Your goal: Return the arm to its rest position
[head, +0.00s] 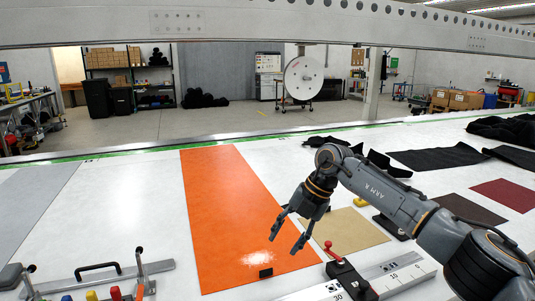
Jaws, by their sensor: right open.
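My right arm (385,190) reaches in from the right over the white table. My right gripper (289,232) is open and empty, its fingers pointing down and to the left above the orange sheet (225,200). It looks apart from the sheet, though the exact height is hard to tell. A small black block (266,273) lies on the orange sheet below the gripper. My left gripper does not show in the head view.
A ruled bar (400,273) with a red-handled clamp (345,275) lies at the front. Toggle clamps and a black handle (98,268) are front left. Dark fabric (438,156) lies back right. A gantry beam (250,22) spans the top.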

